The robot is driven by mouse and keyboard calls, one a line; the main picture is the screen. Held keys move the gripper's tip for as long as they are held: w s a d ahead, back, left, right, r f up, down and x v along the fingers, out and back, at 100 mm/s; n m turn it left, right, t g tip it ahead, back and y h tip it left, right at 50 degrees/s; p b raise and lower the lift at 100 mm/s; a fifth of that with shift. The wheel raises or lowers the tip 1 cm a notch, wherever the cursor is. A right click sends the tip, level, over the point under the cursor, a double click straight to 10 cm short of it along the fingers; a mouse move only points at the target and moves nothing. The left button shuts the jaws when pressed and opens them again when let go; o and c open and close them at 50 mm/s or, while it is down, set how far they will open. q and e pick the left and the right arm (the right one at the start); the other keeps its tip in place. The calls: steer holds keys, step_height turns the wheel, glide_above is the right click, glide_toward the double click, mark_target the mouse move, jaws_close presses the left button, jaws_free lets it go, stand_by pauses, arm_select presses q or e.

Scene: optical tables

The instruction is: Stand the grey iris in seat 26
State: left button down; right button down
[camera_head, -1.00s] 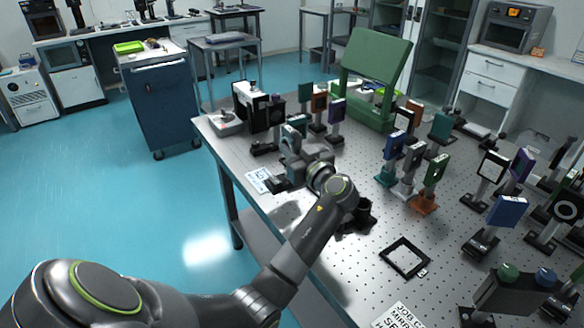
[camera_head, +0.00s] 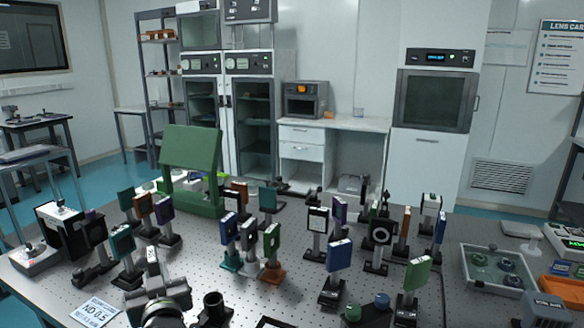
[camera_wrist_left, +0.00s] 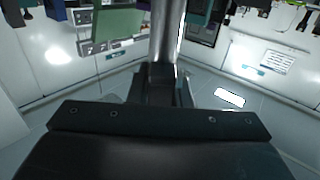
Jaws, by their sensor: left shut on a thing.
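My left gripper (camera_head: 158,292) is at the bottom left of the head view, above the near part of the optical table. It is shut on a grey mount (camera_head: 152,262), seen nearly edge-on with a pale label on top, which looks like the grey iris. In the left wrist view the jaws (camera_wrist_left: 165,85) are closed around an upright grey post (camera_wrist_left: 168,35). The lower end of the post is hidden. An empty-looking black socket (camera_head: 214,306) stands just right of the gripper. I cannot read a seat number 26 anywhere. My right gripper is out of view.
A teal mount (camera_head: 123,243) stands close behind the gripper, with a black block (camera_head: 62,230) further left. A green board (camera_head: 190,150) rises behind. Several coloured mounts crowd the table's middle and right. A printed card (camera_head: 93,312) lies left of the gripper.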

arm_select(q)
steer(key=s+d+r+m+t+h, duration=0.2)
steer(key=s+d+r+m+h, duration=0.3)
steer(key=s+d+r+h, duration=0.1)
steer(key=shift+s+d+m+h, duration=0.4)
steer(key=shift+s+d+h, duration=0.4)
steer(key=shift+d+h, duration=0.4)
steer(key=shift+w+a, duration=0.1)
steer(key=shift+a, duration=0.05)
